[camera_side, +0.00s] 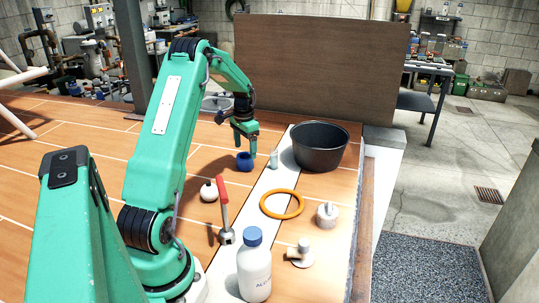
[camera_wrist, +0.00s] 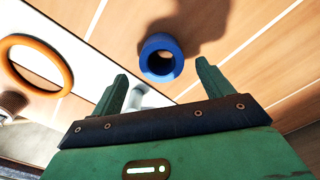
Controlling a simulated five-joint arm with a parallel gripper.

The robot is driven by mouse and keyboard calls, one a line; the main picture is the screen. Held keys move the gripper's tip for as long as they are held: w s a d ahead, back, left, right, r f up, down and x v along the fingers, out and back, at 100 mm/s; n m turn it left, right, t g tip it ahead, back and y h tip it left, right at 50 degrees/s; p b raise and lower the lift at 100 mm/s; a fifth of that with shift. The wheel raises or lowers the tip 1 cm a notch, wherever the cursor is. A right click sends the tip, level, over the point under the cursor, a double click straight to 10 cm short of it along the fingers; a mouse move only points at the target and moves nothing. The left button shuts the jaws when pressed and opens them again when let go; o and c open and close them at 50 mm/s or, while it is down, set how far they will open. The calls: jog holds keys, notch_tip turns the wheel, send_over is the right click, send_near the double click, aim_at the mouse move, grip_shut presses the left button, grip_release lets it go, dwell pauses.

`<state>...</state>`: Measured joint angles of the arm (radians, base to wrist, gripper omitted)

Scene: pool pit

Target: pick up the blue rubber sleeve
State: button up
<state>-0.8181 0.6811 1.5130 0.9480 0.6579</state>
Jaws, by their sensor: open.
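The blue rubber sleeve (camera_side: 244,161) is a short, thick ring on the wooden surface, left of the black tub. In the wrist view the sleeve (camera_wrist: 161,57) shows its open hole and lies beyond the fingertips, roughly centred between them. My gripper (camera_side: 246,143) is above the sleeve in the side view, pointing down. In the wrist view my gripper (camera_wrist: 160,82) has its two green fingers wide apart with nothing held between them. Whether the fingertips reach down to the sleeve's top is hard to tell.
A small pale cylinder (camera_side: 273,159) stands close to the sleeve's right. The black tub (camera_side: 320,160) is farther right. Wood left of the sleeve is clear.

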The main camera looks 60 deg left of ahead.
aim_at(245, 154)
jog(key=shift+f, duration=0.25)
jog(key=shift+s+a+f, duration=0.1)
jog(key=shift+f, duration=2.35)
jog(key=shift+c, duration=0.5)
jog(key=c, duration=1.2)
jog(key=shift+o, duration=0.2)
jog(key=shift+r, duration=0.1)
jog(key=shift+r, duration=0.8)
notch_tip(245, 154, up, 2)
jog(key=shift+r, duration=0.25)
jog(key=w+d+r, duration=0.3)
jog(key=d+r, duration=0.3)
jog(key=d, duration=0.5)
jog(key=shift+w+r, duration=0.15)
jog(key=shift+r, duration=0.25)
